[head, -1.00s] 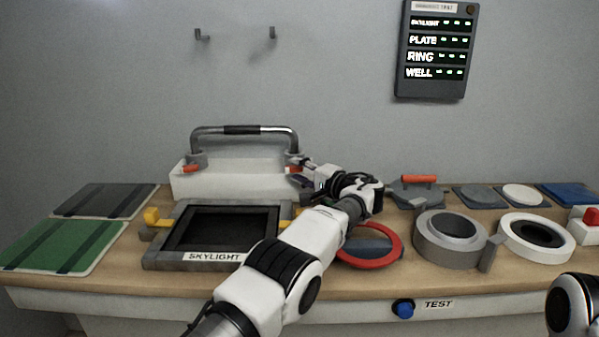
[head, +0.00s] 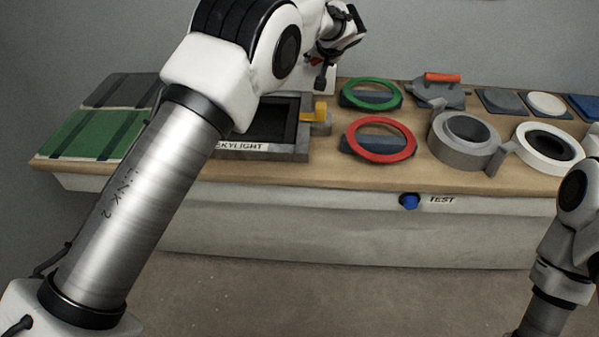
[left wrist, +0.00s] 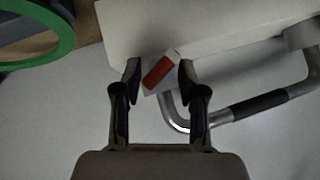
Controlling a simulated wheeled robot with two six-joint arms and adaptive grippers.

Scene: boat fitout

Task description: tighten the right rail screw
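The right rail screw, a red-orange bar-like head (left wrist: 158,73), sits at the foot of the grab rail in the left wrist view. The bent grey rail with a black grip (left wrist: 260,108) is fixed along a white block (left wrist: 190,30). My left gripper (left wrist: 160,74) is open, with one finger on each side of the screw head and visible gaps beside it. In the head view my left gripper (head: 321,82) points down at the back of the bench, and my left arm hides the rail and screw. My right gripper is out of view.
The bench has a skylight frame (head: 302,150) with a yellow latch (head: 320,112), a green ring (head: 371,80), a red ring (head: 381,160), a grey collar (head: 443,150) and a white ring (head: 522,150). A blue test button (head: 409,201) is on the front edge.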

